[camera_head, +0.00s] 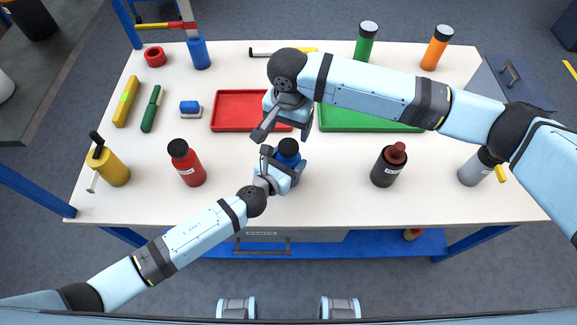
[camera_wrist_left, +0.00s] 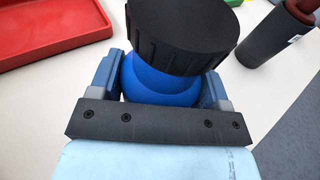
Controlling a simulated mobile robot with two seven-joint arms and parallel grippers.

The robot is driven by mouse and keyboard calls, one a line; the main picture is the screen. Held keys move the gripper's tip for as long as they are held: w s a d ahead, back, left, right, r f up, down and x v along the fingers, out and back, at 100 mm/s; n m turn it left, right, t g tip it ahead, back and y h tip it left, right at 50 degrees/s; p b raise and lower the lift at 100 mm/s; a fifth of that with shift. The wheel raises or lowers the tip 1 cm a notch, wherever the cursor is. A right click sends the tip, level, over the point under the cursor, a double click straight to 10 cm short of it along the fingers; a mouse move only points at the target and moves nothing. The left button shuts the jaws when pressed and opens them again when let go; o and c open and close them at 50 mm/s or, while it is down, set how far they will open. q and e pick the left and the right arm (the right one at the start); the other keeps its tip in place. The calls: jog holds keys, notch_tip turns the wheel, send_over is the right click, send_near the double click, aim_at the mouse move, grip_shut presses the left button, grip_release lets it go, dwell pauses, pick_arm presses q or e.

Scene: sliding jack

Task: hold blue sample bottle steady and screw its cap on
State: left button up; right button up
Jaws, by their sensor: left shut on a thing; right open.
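The blue sample bottle (camera_wrist_left: 158,85) stands on the white table near its front middle, with a dark ribbed cap (camera_wrist_left: 180,35) on top of it. In the head view the bottle's blue upper part (camera_head: 289,156) shows beside my left gripper (camera_head: 280,168). My left gripper (camera_wrist_left: 160,88) is shut around the bottle below the cap, one finger on each side. My right gripper (camera_head: 283,136) is open above and just behind the bottle, with its fingers pointing down and apart from the cap. I cannot tell how tightly the cap sits.
A red bottle (camera_head: 187,163) stands left of the blue one, a dark bottle (camera_head: 388,167) to the right. A red tray (camera_head: 222,128) and green tray (camera_head: 350,128) lie behind. Bare table lies between the bottles. A yellow container (camera_head: 110,168) stands at far left.

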jog(key=n, duration=0.5)
jog(key=shift+n, duration=0.4)
jog(key=n, duration=0.4)
jog(key=shift+r, duration=0.1)
jog(key=n, duration=0.4)
jog(key=shift+w+n, duration=0.1)
jog(key=shift+n, duration=0.3)
jog(key=n, duration=1.2)
jog(key=shift+n, duration=0.3)
jog(key=n, duration=0.9)
